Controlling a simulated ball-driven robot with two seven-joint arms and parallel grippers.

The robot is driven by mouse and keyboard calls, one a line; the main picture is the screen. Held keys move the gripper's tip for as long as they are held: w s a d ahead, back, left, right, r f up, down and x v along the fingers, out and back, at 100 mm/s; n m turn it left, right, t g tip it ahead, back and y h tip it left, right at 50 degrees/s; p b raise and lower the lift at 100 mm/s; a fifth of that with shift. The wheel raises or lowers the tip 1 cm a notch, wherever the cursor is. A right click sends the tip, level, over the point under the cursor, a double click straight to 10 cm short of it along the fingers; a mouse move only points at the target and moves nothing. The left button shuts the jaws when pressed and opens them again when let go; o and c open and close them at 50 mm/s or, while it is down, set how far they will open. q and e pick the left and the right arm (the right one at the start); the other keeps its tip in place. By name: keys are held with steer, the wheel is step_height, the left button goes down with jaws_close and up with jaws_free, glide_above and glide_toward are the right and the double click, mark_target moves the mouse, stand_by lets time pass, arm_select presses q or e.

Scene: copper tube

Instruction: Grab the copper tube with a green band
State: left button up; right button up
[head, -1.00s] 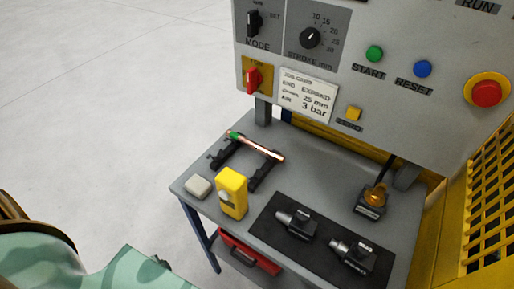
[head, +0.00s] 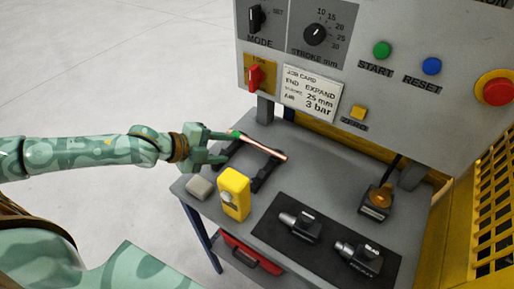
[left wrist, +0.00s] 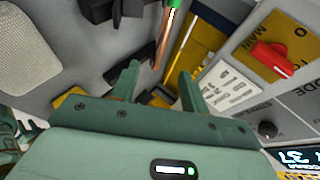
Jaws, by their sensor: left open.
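The copper tube (head: 265,147) lies across a black two-post rest on the grey bench, with its green band (head: 236,134) at the left end. In the left wrist view the tube (left wrist: 163,40) runs up and down beyond my fingers, with the green band (left wrist: 174,4) at the top edge. My left gripper (head: 228,146) is open and beside the green-banded end. In the left wrist view its two fingers (left wrist: 157,82) stand apart with nothing between them; I cannot tell whether they touch the tube. My right gripper is not in view.
A yellow device (head: 235,196) and a pale block (head: 199,188) stand at the bench's front left. A black mat (head: 292,253) holds two black tools. A control panel (head: 345,60) rises behind. An amber-topped device (head: 376,203) stands at right.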

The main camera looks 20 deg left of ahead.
mark_target(260, 148)
arm_select(q)
steer(key=x, duration=0.5)
steer(key=shift+w+d+f+b, duration=0.1)
steer(key=shift+w+b, duration=0.05)
steer(key=shift+b, duration=0.25)
steer(key=b+x, duration=0.1)
steer(key=x, duration=0.5)
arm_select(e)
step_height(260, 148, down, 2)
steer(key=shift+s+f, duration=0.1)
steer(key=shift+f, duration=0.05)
arm_select(q)
steer(key=shift+c, duration=0.4)
jaws_close()
